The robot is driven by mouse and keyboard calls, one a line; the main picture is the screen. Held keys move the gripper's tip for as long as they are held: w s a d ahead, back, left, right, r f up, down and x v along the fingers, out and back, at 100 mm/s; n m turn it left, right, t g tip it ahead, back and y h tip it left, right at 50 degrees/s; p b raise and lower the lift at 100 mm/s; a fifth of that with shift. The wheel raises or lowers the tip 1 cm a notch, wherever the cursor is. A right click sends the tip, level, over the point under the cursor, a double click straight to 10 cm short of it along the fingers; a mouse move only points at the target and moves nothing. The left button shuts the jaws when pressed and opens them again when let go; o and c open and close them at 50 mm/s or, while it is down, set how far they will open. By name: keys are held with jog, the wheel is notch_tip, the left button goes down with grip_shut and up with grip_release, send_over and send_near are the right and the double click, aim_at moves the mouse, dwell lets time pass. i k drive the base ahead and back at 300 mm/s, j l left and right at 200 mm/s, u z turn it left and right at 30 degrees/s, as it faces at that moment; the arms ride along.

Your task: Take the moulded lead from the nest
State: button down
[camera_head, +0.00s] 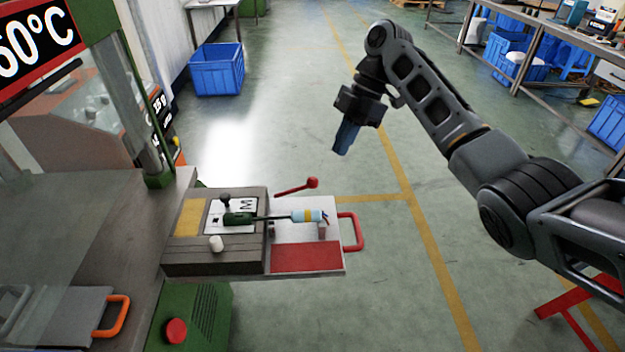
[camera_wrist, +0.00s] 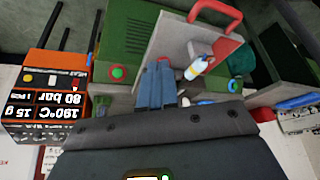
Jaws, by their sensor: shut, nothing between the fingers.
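The moulded lead (camera_head: 262,218) lies across the nest block (camera_head: 215,256) in the head view. Its dark green plug end sits on the white plate marked M, and a black cable runs right to a pale blue and white end with a yellow band. That pale end of the lead also shows in the wrist view (camera_wrist: 199,68). My gripper (camera_head: 345,140) hangs in the air above and to the right of the nest, apart from the lead. Its blue fingers (camera_wrist: 157,83) are together and empty. The green plug cannot be made out clearly in the wrist view.
A red handle (camera_head: 353,231) sticks out at the tray's right end, and a red lever (camera_head: 298,187) stands behind the lead.

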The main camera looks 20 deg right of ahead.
aim_at(303, 216)
jog(key=l, duration=0.5)
jog(key=i+l, duration=0.15)
jog(key=l, duration=0.8)
